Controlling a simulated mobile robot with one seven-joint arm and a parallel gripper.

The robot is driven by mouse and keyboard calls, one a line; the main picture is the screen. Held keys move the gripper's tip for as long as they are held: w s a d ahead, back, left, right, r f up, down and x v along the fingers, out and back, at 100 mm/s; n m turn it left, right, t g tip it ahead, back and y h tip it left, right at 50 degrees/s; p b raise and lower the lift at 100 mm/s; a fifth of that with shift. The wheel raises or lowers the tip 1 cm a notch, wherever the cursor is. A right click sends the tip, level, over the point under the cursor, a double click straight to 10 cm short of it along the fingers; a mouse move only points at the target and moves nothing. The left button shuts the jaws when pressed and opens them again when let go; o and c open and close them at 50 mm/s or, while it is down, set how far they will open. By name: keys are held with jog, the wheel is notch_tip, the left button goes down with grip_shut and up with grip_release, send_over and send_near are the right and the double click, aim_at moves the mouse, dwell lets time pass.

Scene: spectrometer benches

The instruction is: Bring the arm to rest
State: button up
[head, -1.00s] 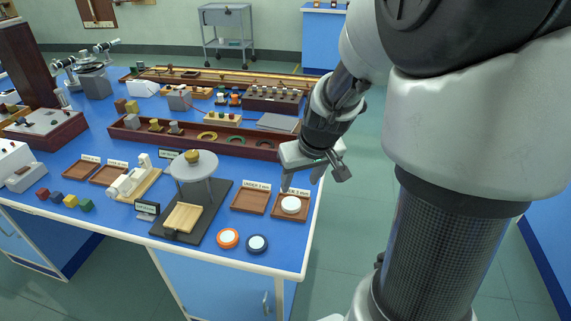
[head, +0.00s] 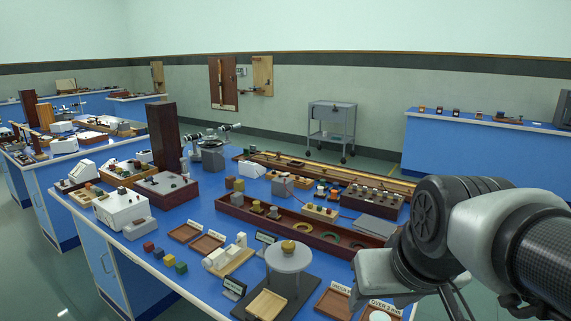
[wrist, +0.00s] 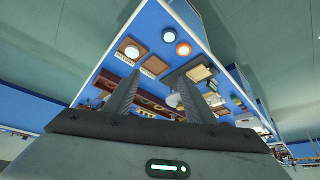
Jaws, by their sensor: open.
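My arm (head: 450,235) is folded low at the right of the head view, in front of the bench's right end. A white disc (wrist: 132,52) sits in a small wooden tray on the bench, apart from the fingers. The disc also shows at the bottom edge of the head view (head: 379,317).
The blue bench (head: 207,212) carries trays, blocks, a round stand (head: 289,258) and a long wooden box (head: 300,233). A grey trolley (head: 333,122) stands behind on open floor.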

jog(key=w+r+p+v, duration=0.2)
jog(key=w+p+v, duration=0.1)
jog(key=p+v, duration=1.2)
jog(key=shift+a+r+p, duration=0.2)
jog(key=shift+r+p, duration=0.1)
jog(key=shift+p, duration=0.25)
